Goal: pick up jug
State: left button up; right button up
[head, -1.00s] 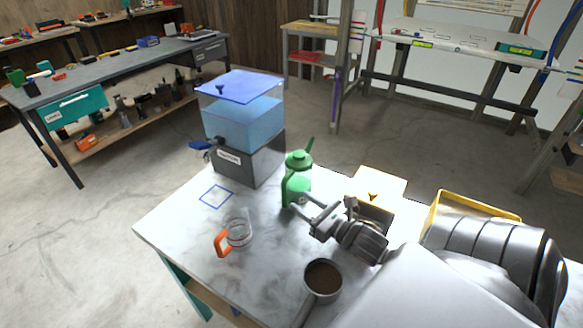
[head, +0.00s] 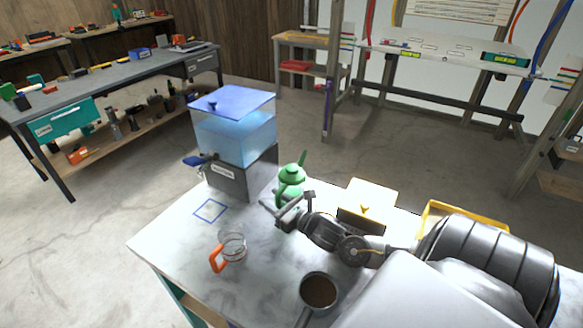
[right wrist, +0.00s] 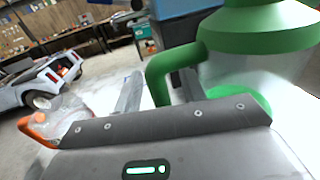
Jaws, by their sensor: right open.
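A green jug (head: 291,178) with a lid and a clear lower body stands on the white table, in front of the water dispenser. In the right wrist view the green jug (right wrist: 262,45) is close, at the right, with its green handle near the fingers. My right gripper (head: 287,207) is open at the near side of this jug and hides its lower part. I cannot tell whether the fingers touch the handle. A clear jug with an orange handle (head: 231,248) stands apart, nearer the front left; it also shows in the right wrist view (right wrist: 38,128). My left gripper is not in view.
The dispenser (head: 238,180) with a blue lid stands behind. A blue square outline (head: 210,211) marks the table, which is bare around it. A pan of brown stuff (head: 319,291) is at the front. A yellow-topped box (head: 368,197) and yellow bin (head: 470,210) lie right.

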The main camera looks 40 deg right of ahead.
grip_shut()
jog(key=shift+r, duration=0.1)
dwell(0.5)
